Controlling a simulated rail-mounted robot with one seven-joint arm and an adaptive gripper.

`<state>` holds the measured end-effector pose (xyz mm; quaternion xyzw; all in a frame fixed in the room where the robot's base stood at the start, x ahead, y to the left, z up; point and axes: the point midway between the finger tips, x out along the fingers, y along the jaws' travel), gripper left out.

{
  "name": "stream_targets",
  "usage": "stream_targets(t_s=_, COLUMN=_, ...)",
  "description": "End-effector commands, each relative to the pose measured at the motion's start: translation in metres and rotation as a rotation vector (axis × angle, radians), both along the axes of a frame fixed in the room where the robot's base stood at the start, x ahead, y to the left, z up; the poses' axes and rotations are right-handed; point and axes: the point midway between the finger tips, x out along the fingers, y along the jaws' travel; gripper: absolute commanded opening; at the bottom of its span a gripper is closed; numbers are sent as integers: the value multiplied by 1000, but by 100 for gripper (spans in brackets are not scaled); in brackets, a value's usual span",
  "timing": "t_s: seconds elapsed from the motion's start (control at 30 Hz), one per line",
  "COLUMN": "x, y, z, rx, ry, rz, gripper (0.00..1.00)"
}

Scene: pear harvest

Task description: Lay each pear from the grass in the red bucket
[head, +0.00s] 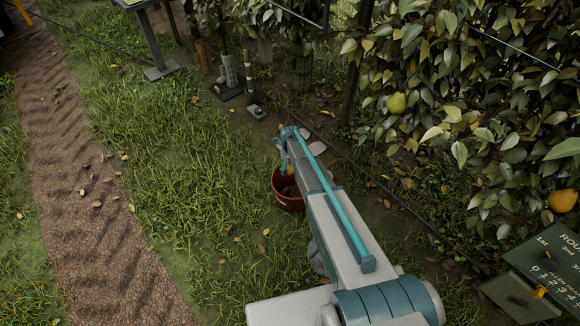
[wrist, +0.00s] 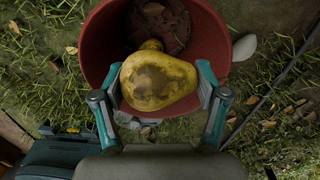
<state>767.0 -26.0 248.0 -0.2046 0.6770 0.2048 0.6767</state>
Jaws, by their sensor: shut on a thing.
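The red bucket (head: 279,191) stands on the grass in the head view, partly hidden behind my arm. It also shows in the wrist view (wrist: 101,30), where its opening lies below my gripper. My gripper (wrist: 160,88) is shut on a yellow pear (wrist: 158,81) with a brown patch, held over the near part of the bucket's opening.
Pears hang in the leafy trees at the right, one (head: 396,103) high and one (head: 562,201) near the edge. A dark sign (head: 545,262) stands at the lower right. A black hose or wire (head: 400,205) runs along the tree row. Open grass (head: 180,200) lies left of the bucket.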

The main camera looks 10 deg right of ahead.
Motion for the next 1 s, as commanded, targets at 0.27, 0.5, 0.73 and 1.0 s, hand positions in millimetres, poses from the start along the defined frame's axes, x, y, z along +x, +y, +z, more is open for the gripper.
stream_targets(t_s=0.27, x=0, y=0, z=-13, rx=0, ry=0, rz=0, gripper=34)
stream_targets(t_s=0.5, x=1, y=0, z=-24, rx=0, ry=0, rz=0, gripper=34)
stream_targets(t_s=0.73, x=0, y=0, z=-35, rx=0, ry=0, rz=0, gripper=34)
stream_targets(t_s=1.0, x=0, y=0, z=-47, rx=0, ry=0, rz=0, gripper=34)
